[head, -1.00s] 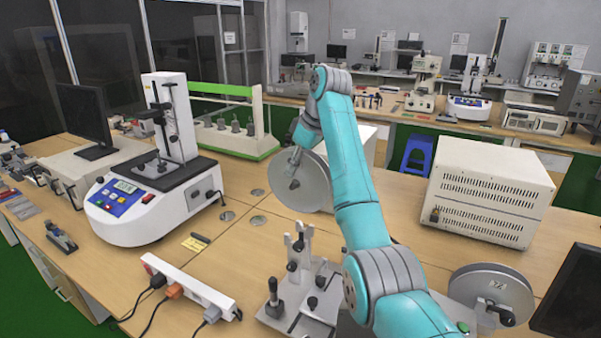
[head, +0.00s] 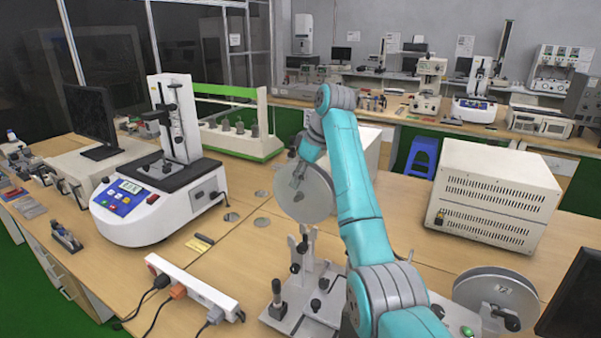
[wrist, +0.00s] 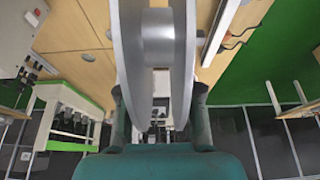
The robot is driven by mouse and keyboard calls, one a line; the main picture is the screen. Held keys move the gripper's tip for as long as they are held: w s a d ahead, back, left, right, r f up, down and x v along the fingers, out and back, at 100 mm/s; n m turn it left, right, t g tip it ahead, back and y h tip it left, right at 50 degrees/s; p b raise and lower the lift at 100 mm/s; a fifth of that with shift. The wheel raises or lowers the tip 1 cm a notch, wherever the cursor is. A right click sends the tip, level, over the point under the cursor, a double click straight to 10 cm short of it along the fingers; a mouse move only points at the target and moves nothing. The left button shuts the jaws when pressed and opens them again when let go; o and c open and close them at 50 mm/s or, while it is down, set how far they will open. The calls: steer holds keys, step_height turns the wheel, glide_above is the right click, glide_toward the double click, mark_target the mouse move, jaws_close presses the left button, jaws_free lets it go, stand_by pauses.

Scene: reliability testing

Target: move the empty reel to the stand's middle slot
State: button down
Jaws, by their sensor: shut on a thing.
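My gripper (head: 297,180) is shut on a grey reel (head: 314,201) and holds it upright above the bench. In the wrist view the reel (wrist: 157,45) shows edge-on, two flanges with a bare hub between them, and my fingers (wrist: 158,105) are on either side of it. A metal fixture with upright posts (head: 304,245) is on the bench below and in front of the reel; it may be the stand, but its slots cannot be made out.
A white tester (head: 135,222) stands at left, a power strip (head: 195,288) with cables in front of it. A beige vented box (head: 492,195) stands at right. A green-and-white rack (head: 240,140) is behind. Bench between tester and fixture is mostly clear.

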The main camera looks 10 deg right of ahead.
mark_target(300, 209)
steer(key=shift+f, duration=5.2)
